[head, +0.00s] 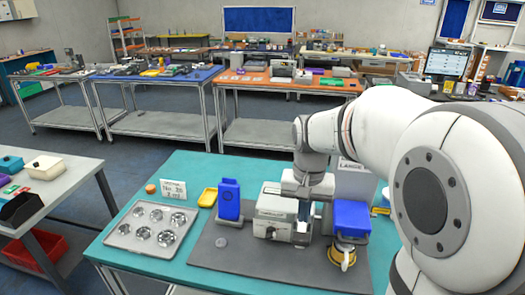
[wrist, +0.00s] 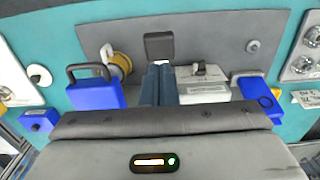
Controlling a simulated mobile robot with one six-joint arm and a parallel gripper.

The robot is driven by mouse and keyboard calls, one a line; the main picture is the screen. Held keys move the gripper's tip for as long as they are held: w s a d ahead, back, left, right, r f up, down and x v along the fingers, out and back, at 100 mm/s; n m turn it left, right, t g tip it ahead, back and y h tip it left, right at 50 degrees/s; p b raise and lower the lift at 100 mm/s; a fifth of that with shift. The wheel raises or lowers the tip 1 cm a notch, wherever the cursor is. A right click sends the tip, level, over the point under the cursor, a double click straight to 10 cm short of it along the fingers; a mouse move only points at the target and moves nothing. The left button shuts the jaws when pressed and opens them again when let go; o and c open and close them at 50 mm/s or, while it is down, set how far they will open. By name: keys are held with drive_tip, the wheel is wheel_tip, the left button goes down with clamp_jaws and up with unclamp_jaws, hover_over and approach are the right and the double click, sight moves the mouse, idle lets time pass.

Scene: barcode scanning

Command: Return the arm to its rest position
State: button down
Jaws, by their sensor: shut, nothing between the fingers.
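My arm reaches in from the right in the head view and bends down over the teal workbench (head: 170,168). My gripper (head: 303,222) points down at the right end of a grey-white device (head: 272,206); I cannot tell if they touch. In the wrist view, my gripper's dark blue fingers (wrist: 158,85) are closed together with nothing between them. The device (wrist: 203,92) is just right of the fingers there. A blue box (head: 352,218) stands right of my gripper in the head view, behind a yellow-rimmed round item (head: 342,258).
A blue upright holder (head: 229,200) stands left of the device on the dark mat (head: 205,248). A metal-parts tray (head: 125,240), a label card (head: 173,189) and a yellow dish (head: 208,197) lie further left. A grey table (head: 62,190) is at the far left.

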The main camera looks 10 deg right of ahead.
drive_tip(key=s+f+n+t+b, duration=0.1)
drive_tip(key=s+n+t+b, duration=0.1)
drive_tip(key=s, duration=1.2)
drive_tip(key=shift+s+a+f+n+t, duration=0.15)
drive_tip(key=shift+s+a+n+t, duration=0.25)
drive_tip(key=shift+n+t, duration=0.4)
drive_tip(key=shift+a, duration=0.1)
